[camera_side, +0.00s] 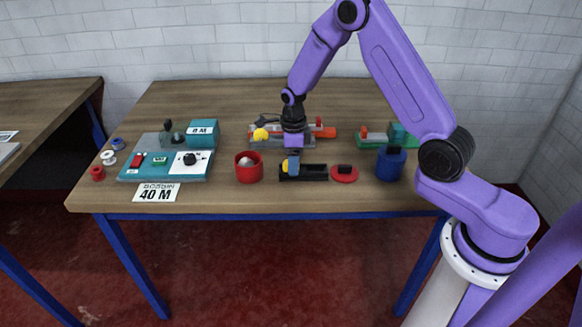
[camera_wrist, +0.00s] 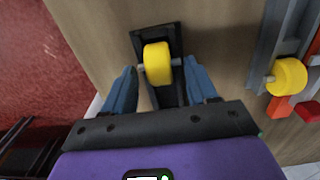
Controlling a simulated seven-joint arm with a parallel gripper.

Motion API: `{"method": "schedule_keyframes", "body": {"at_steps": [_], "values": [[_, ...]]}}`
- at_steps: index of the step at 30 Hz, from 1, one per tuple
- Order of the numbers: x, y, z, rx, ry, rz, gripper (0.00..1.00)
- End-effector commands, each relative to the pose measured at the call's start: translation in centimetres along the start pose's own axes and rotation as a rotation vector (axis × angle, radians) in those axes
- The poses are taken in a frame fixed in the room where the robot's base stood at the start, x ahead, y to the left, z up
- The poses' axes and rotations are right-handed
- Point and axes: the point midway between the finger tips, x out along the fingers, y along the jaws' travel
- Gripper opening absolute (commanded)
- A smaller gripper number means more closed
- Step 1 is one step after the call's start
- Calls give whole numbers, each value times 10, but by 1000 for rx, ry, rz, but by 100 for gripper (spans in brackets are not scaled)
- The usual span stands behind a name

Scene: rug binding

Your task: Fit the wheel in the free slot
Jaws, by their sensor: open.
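A yellow wheel (camera_wrist: 158,63) with short pale axle ends sits in a black holder (camera_wrist: 169,36) in the wrist view. In the side view the black holder (camera_side: 312,173) lies at the table's front, with the wheel (camera_side: 284,168) at its left end, partly hidden by my gripper. My gripper (camera_side: 292,166) points down over the holder. In the wrist view its blue fingers (camera_wrist: 161,84) stand apart on either side of the wheel, not closed on it. A second yellow wheel (camera_side: 261,134) is at the left end of a grey and orange fixture (camera_side: 325,132). I cannot make out a free slot.
A red cup (camera_side: 249,171) stands left of the holder. A red disc (camera_side: 344,174) and a blue pot (camera_side: 390,165) stand to its right. A teal control panel (camera_side: 145,170) is at left, a green and red fixture (camera_side: 397,134) at back right. The table's front edge is close.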

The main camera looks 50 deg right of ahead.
Motion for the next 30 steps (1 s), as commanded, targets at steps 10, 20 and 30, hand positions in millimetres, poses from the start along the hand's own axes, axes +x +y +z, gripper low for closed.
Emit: {"method": "schedule_keyframes", "body": {"at_steps": [10,20,30], "values": [[-1,0,0,0,0,0,16],[-7,-1,0,0,-2,-2,15],[-48,10,-9,0,-1,-2,15]]}}
